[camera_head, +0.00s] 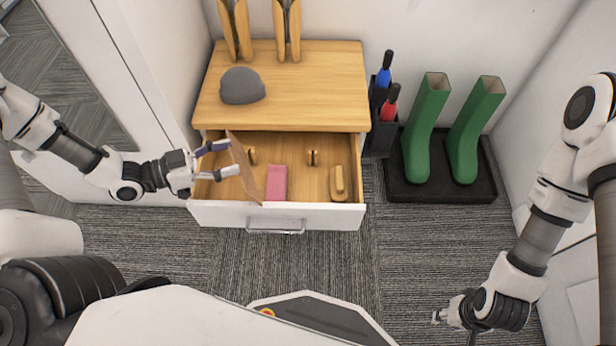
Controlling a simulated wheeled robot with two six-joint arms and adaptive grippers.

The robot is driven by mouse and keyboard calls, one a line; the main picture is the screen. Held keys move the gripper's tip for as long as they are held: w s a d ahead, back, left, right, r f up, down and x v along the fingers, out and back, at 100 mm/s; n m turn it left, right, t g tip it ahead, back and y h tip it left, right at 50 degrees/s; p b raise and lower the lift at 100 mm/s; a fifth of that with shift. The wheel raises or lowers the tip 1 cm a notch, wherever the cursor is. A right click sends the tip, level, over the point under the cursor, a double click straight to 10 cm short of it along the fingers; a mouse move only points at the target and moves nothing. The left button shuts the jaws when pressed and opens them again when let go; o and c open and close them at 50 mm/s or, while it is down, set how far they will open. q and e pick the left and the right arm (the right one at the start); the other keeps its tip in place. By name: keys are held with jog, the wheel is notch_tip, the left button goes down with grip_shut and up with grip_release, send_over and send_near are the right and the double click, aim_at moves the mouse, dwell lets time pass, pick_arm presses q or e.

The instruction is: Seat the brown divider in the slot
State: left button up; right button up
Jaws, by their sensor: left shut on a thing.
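The brown divider (243,168) is a thin upright panel, slightly tilted, over the left part of the open drawer (216,214). My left gripper (231,160) is shut on the divider, with its fingers at the panel's left side. Small wooden blocks stand in the drawer, one near the divider (252,156) and one farther right (313,157). They may form the slot; its groove is too small to make out. I cannot tell whether the divider touches the drawer floor. My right gripper (447,322) is low at the right, away from the drawer; its opening is unclear.
In the drawer lie a pink item (276,183) and a wooden brush (339,183). A grey cap (242,86) sits on the cabinet top (320,90). A black holder (378,135) and green boots (427,125) on a black tray (440,192) stand to the right. Carpet in front is clear.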

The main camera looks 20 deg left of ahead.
pick_arm(q)
jog(key=b+x, duration=1.1)
jog(key=x, duration=0.1)
jog(key=w+d+f+g+y+b, duration=0.1)
jog(key=w+d+f+b, duration=0.1)
jog(key=f+b, duration=0.3)
jog(key=w+d+f+g+y+b, duration=0.1)
jog(key=w+d+f+b, duration=0.1)
jog(key=d+f+b, duration=0.2)
notch_tip(320, 180, down, 2)
jog(key=shift+w+f+y+b, duration=0.15)
jog(key=shift+w+y+b, duration=0.25)
jog(key=shift+b, duration=0.3)
jog(key=o, duration=1.5)
jog(key=shift+f, duration=0.15)
